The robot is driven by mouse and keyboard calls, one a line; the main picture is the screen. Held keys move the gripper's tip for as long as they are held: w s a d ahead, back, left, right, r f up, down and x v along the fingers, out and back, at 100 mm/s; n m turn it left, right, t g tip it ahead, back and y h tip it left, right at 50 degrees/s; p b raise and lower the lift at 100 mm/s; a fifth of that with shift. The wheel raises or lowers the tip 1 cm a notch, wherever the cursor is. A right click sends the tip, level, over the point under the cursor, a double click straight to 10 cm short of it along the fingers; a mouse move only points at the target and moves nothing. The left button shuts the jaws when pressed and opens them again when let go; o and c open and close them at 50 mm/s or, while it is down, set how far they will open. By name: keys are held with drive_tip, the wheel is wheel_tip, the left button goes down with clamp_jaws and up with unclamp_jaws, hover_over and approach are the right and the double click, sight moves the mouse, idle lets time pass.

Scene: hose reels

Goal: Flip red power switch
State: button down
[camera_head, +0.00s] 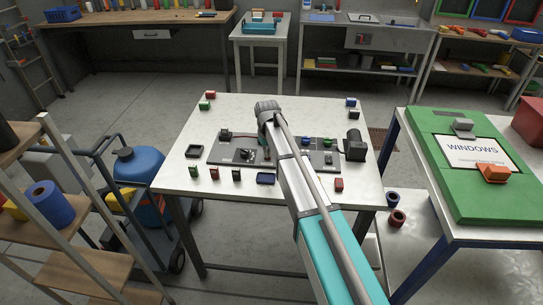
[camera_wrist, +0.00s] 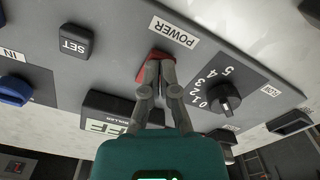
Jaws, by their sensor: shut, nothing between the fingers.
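The red power switch (camera_wrist: 153,66) is on the grey panel in the wrist view, next to a white label reading POWER (camera_wrist: 175,31). My gripper (camera_wrist: 160,62) is shut and empty. Its fingertips are right at the switch and cover part of it; I cannot tell whether they press on it. Which way the switch is set is hard to tell. In the head view my arm reaches over the panel (camera_head: 222,155) on the white table (camera_head: 178,178), and it hides the switch area.
A numbered dial (camera_wrist: 226,101) sits right of the switch. A SET button (camera_wrist: 75,41) and a blue control (camera_wrist: 15,90) are on the left. Several small coloured blocks lie around the panel. A green board marked WINDOWS (camera_head: 440,165) lies on the right table.

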drive_tip(key=shift+f, duration=0.15)
drive_tip(key=shift+r+p, duration=3.4)
drive_tip(key=shift+r, duration=0.15)
drive_tip(key=shift+s+d, duration=0.2)
drive_tip(key=shift+d, duration=0.05)
drive_tip(key=s+d+m, duration=0.5)
drive_tip(key=s+d, duration=1.8)
drive_tip(key=s, duration=0.2)
drive_tip(key=shift+s+d+m, duration=0.25)
drive_tip(key=shift+d+m, duration=0.05)
drive_tip(key=shift+d, duration=0.1)
